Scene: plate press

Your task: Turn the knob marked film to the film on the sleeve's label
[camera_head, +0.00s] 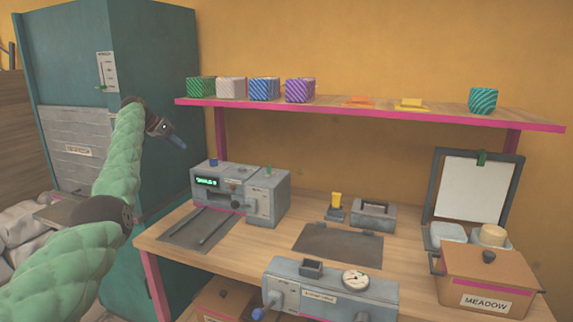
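A grey machine (228,186) with a small green lit display (207,182) stands at the left end of the wooden bench. Dark knobs or levers (236,205) show on its front, but their markings are too small to read. I cannot tell which knob is marked film, and I cannot make out a sleeve label. My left gripper (180,143) is in the air above and left of this machine, in front of the teal cabinet, touching nothing. Its fingers are too small and dark to tell open from shut. My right gripper is out of view.
A second grey machine (335,292) with a round gauge stands at the bench's front. A lidded brown box (487,278) labelled MEADOW sits at the right. A pink-edged shelf (380,112) above carries several patterned blocks. A teal cabinet (165,70) stands at the left.

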